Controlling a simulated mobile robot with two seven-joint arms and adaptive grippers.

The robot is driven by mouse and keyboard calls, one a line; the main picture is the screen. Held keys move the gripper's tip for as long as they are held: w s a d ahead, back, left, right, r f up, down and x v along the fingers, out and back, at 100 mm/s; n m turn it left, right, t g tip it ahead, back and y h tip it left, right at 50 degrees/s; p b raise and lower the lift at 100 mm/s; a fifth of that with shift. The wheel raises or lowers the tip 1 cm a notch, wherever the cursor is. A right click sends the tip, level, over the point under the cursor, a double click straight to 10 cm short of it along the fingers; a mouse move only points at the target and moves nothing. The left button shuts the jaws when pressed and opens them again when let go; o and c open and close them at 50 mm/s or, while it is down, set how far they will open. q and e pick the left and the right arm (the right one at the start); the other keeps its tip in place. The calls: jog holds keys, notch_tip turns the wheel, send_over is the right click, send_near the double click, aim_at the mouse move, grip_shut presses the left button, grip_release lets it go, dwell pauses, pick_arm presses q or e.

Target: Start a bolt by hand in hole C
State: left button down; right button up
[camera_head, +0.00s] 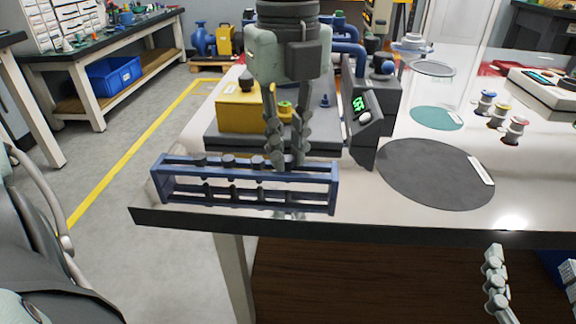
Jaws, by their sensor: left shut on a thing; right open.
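A blue rack (325,188) stands near the table's front edge and holds several dark-headed bolts (229,161). My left gripper (286,160) points down at the rack's right part, its fingers shut on a bolt, which they mostly hide. I cannot tell whether that bolt is clear of the rack. My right gripper (496,281) is open and low at the bottom right, in front of the table edge and partly out of frame. Behind the rack is a grey fixture (222,137); my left gripper covers part of it. I cannot make out hole C or its label.
On the fixture are a yellow block (239,112) and a small blue knob (325,101). A display with green digits (361,106) stands beside it. A dark round mat (437,173), a teal disc (437,118) and several small coloured-top pieces (487,99) lie to the right.

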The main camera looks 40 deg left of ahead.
pick_arm(q)
jog(key=shift+r+p, duration=1.55)
jog(key=shift+r, duration=1.75)
jog(key=shift+f+b, duration=1.65)
jog(key=shift+f, duration=1.65)
jog(key=shift+r, duration=0.1)
